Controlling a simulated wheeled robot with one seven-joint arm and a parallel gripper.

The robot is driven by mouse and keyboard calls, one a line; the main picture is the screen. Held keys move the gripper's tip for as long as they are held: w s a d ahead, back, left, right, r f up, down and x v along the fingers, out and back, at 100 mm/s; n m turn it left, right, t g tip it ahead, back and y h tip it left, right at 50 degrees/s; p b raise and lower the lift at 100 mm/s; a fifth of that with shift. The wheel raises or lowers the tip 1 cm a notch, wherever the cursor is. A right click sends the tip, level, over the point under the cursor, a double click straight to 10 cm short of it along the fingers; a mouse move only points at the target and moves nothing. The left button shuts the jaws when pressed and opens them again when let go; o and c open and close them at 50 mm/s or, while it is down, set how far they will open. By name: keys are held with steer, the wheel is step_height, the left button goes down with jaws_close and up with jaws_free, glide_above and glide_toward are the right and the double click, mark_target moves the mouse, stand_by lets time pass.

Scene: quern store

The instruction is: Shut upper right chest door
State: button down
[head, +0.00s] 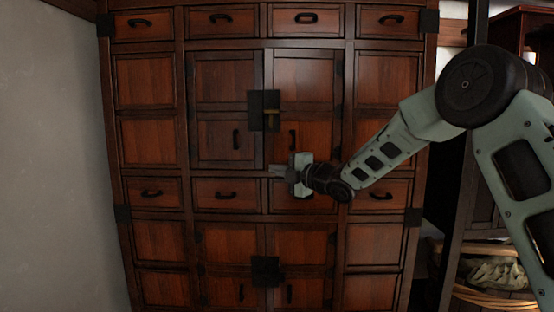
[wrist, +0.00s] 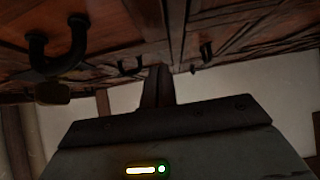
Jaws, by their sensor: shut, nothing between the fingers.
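The upper right chest door (head: 305,82) is a reddish-brown wooden panel in the middle of the chest, with a dark handle (head: 292,138) low on its left side. It looks flush or nearly flush with the front; I cannot tell whether a small gap remains. A dark square plate with a brass latch (head: 270,115) sits at the seam with the upper left door (head: 225,85). My gripper (head: 274,169) is shut and empty in front of the right door's bottom edge, below the handle, fingers pointing left. In the wrist view, its closed fingers (wrist: 158,84) are near the chest front; contact is unclear.
The chest has drawers above (head: 306,18) and below (head: 227,194), with protruding dark handles. Lower doors (head: 230,245) look shut. A pale wall (head: 45,150) stands at left. A dark shelf with baskets (head: 495,278) is at right, behind my arm.

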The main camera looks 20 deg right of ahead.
mark_target(275, 163)
steer(key=shift+w+d+p, duration=0.25)
steer(key=shift+w+p, duration=0.3)
steer(key=shift+w, duration=0.55)
steer(key=shift+w+d+r+m+t+h+b, duration=0.15)
steer(key=shift+w+m+t+h+b, duration=0.35)
steer(key=shift+b, duration=1.3)
steer(key=shift+w+d+r+m+t+h+b, duration=0.2)
steer(key=shift+w+h+b, duration=0.5)
steer(key=shift+b, duration=1.05)
steer(key=shift+w+a, duration=0.1)
steer(key=shift+f, duration=0.1)
